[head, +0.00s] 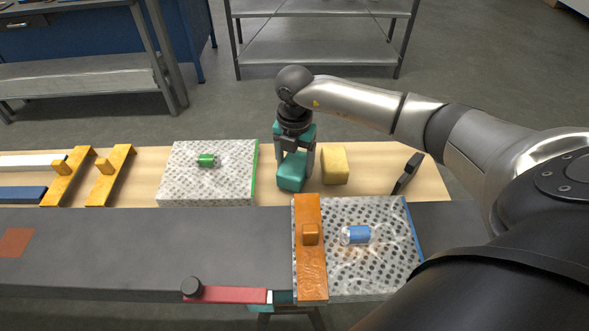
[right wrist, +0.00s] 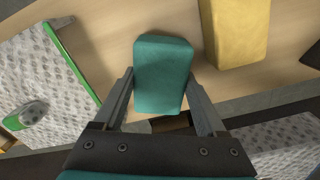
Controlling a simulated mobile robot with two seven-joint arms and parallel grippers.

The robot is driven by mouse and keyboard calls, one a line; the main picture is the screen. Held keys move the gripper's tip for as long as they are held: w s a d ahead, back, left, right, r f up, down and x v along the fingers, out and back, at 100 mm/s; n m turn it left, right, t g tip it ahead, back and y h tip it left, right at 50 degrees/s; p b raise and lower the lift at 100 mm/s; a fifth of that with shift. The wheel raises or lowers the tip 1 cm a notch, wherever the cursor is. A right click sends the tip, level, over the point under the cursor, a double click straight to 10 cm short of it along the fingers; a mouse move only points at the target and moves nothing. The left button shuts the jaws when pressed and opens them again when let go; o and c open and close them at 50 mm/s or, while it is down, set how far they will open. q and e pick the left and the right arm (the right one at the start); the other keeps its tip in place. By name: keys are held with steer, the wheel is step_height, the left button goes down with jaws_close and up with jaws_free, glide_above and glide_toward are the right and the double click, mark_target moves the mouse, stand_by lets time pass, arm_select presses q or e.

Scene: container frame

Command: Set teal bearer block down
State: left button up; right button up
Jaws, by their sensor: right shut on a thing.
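The teal bearer block (head: 291,172) is between the fingers of my right gripper (head: 296,163) in the head view, over the wooden table strip. In the right wrist view the teal block (right wrist: 162,75) sits between the two fingers of my right gripper (right wrist: 165,105), which is shut on it. I cannot tell whether the block touches the wood below. A yellow block (head: 334,165) stands just to its right, apart from it; it also shows in the right wrist view (right wrist: 236,30). My left gripper is not in view.
A perforated panel with a green edge (head: 209,188) lies left of the teal block. Another with a blue edge (head: 385,270) lies in front, beside an orange bar (head: 311,265). A black piece (head: 407,174) is at the right. Yellow pieces (head: 108,178) lie far left.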

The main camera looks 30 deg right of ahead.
mark_target(294, 163)
steer(key=shift+f, duration=0.85)
steer(key=o, duration=1.3)
steer(key=shift+f, duration=0.15)
steer(key=shift+c, duration=0.2)
steer(key=shift+r, duration=0.4)
step_height(294, 163, up, 12)
steer(key=p, duration=0.2)
steer(key=shift+f, duration=0.2)
